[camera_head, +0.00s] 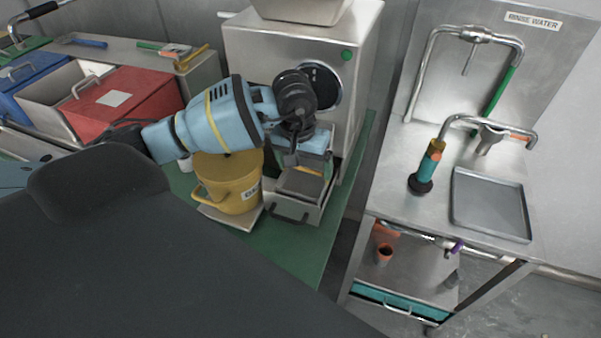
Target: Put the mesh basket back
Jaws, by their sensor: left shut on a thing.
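My left gripper (292,157) reaches in over an open metal drawer (291,212) at the foot of the grinder (246,52). It points down and is shut on what looks like the mesh basket (302,182), a grey box-like piece. The basket sits in or just above the drawer, and I cannot tell whether it touches the drawer's floor. My wrist and fingers hide the basket's far side and the exact grip. My right gripper is not in view.
A yellow pot (229,196) stands close left of the drawer on the green counter (270,258). A red bin (135,100) and a blue bin (37,83) are farther left. Across a gap to the right stands a metal sink cart with a grey tray (490,205).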

